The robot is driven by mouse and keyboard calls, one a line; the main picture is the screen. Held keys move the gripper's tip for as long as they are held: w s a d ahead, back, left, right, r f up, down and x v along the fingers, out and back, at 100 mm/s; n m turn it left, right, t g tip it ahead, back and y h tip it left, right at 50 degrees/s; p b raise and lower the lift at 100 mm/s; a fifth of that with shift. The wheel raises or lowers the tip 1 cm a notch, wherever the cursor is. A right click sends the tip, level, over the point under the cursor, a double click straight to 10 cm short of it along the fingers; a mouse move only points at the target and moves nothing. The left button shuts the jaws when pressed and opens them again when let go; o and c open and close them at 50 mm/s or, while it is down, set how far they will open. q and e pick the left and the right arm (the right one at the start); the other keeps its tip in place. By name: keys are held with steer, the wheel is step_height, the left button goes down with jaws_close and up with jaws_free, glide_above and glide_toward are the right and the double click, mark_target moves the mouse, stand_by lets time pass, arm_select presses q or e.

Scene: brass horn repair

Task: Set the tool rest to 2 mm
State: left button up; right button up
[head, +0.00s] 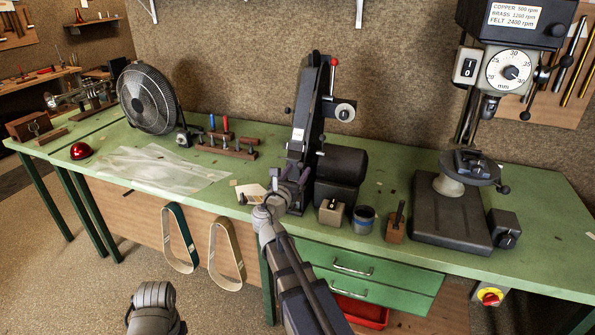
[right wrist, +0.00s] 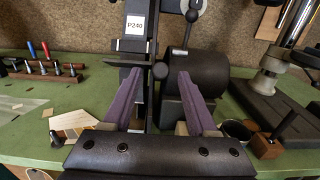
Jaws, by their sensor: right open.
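The belt grinder (head: 308,110) stands upright at the back of the green bench, with a P240 label on its side. In the right wrist view its tool rest (right wrist: 125,63) is a thin dark plate across the belt, with a round dark knob (right wrist: 160,70) at its right end. My right gripper (head: 288,180) is in front of the grinder. It also shows in the right wrist view (right wrist: 160,82), its purple fingers open on either side of the knob, nothing held. The gap between rest and belt is too small to read.
A fan (head: 148,98), a rack of small tools (head: 226,146) and a clear sheet (head: 160,168) lie left of the grinder. A small box (head: 332,211), a blue-rimmed tin (head: 364,219), a wooden block (head: 396,228) and a drill press (head: 450,215) stand right.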

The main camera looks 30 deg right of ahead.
steer(key=shift+w+d, duration=0.35)
steer(key=shift+d, duration=0.05)
jaws_close()
stand_by(1.3)
